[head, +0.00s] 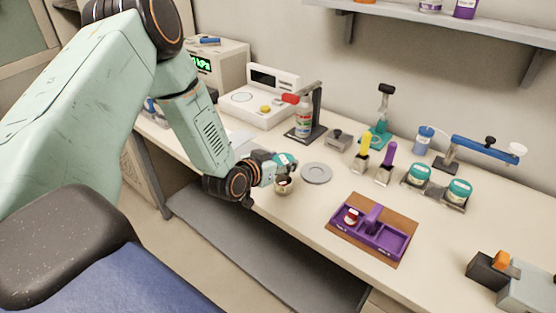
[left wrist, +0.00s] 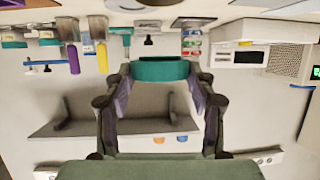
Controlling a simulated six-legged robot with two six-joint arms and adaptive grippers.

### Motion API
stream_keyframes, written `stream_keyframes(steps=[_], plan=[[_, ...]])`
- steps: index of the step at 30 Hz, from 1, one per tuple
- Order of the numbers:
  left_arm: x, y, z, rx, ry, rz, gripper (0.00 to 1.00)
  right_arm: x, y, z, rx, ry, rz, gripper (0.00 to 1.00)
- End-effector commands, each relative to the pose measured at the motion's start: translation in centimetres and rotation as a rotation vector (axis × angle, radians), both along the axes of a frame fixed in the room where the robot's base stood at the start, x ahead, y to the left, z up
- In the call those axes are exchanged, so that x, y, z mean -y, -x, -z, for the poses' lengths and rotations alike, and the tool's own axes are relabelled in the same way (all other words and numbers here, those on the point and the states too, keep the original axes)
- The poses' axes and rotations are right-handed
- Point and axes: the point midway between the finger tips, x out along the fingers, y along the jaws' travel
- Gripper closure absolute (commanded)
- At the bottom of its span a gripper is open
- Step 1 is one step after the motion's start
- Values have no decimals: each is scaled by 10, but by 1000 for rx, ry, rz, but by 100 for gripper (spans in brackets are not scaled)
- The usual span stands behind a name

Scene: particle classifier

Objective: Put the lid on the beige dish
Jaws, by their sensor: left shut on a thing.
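The beige dish (head: 283,187) is a small round cup near the front edge of the bench, partly hidden by my left gripper (head: 280,166). My left gripper is shut on a teal round lid (head: 287,158), just above and behind the dish in the head view. In the left wrist view the lid (left wrist: 160,70) shows as a teal band between both fingertips. Whether the lid touches the dish cannot be told. My right gripper is not in view.
A grey disc (head: 316,173) lies just right of the dish. A purple tray (head: 397,245) on a brown mat is farther right. Two teal-lidded jars (head: 418,173) stand behind it. A stand with a bottle (head: 304,117) and a white device (head: 258,103) are at the back.

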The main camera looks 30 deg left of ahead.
Motion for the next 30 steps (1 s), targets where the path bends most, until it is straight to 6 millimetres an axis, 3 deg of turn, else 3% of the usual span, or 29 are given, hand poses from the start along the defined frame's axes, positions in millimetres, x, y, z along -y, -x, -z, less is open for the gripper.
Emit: stream_keyframes(steps=[8, 23, 30], plan=[[-1, -1, 5, 0, -7, 4, 70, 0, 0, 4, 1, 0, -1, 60], [-1, -1, 43, -1, -6, 6, 70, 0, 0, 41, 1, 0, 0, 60], [-1, 0, 48, -1, -7, 7, 70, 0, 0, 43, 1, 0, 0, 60]])
